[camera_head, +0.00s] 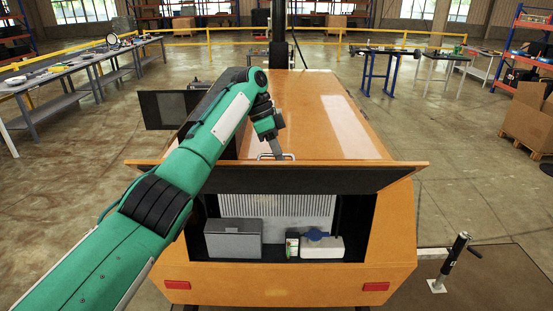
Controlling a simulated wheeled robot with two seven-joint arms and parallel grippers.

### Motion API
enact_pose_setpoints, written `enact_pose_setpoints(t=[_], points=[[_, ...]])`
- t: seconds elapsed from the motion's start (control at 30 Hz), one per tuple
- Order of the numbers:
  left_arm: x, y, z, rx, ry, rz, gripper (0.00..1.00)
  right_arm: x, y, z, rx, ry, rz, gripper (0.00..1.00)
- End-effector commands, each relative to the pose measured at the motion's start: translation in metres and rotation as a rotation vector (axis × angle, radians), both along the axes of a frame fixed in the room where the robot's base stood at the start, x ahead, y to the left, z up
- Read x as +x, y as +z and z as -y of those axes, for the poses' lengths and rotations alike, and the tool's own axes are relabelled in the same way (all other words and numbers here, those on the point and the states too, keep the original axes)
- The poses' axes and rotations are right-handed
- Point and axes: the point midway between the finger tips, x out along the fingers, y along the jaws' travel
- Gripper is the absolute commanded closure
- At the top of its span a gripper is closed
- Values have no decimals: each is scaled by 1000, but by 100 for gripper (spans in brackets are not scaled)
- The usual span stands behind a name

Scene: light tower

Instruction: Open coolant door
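The light tower (340,130) is an orange machine in the middle of the view. Its rear door (360,177) is swung up, with its dark inner face toward me. No part is clearly marked as a coolant door. A metal handle (268,156) sits on top near the rear edge of the machine. My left gripper (279,155) points down right at this handle. Whether its fingers are closed around the handle, I cannot tell. My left arm hides part of the machine's left side. My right gripper is not in view.
The open rear compartment holds a grey box (233,238), a small green-and-white container (292,244) and a white container with a blue top (320,246). A dark side panel (162,109) sticks out at left. A jack stand (453,262) stands at right; the floor beyond is open.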

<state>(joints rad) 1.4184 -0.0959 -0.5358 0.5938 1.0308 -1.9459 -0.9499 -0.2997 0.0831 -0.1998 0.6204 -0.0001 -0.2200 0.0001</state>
Motion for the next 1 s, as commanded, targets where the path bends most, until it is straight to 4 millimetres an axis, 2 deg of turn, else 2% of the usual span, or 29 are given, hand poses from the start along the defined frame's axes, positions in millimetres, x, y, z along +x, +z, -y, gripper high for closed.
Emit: enact_pose_setpoints(t=[0.83,0.87,0.9,1.0], points=[[5,4,1,4,6,-43,100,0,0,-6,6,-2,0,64],[5,4,0,4,6,-43,89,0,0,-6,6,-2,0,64],[5,4,0,3,6,-43,83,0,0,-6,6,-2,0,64],[4,4,1,3,5,-42,83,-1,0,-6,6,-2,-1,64]])
